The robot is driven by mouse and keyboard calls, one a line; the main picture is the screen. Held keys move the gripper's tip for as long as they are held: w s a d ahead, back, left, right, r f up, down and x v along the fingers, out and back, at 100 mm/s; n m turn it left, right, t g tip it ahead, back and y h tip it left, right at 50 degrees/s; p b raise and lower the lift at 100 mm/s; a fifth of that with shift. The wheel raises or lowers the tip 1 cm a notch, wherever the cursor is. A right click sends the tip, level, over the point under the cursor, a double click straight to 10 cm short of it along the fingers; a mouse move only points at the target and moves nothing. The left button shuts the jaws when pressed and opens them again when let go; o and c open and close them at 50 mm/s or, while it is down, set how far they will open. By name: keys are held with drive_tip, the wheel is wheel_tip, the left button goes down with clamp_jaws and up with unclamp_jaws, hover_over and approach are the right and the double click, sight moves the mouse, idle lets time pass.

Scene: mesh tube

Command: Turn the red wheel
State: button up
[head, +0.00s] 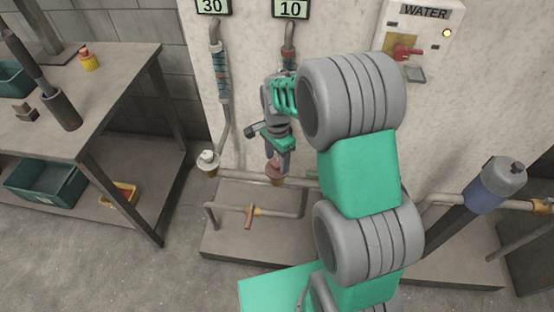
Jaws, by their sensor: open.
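The red wheel (276,177) sits low on the pipe in front of the wall panel, under the "10" sign. It shows only in part because my gripper hangs over it. My gripper (277,162) is open and points down, with its fingertips at or just above the wheel. I cannot tell whether the fingers touch the wheel or stand around it.
A pale wheel (208,160) stands on the pipe to the left. A horizontal pipe with a small lever (250,215) runs over the low plinth (225,242). A WATER box (418,40) with a red switch is at upper right. A workbench (100,100) stands at left.

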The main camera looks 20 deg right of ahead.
drive_tip(key=shift+f, duration=0.1)
drive_tip(key=shift+c, duration=0.3)
clamp_jaws()
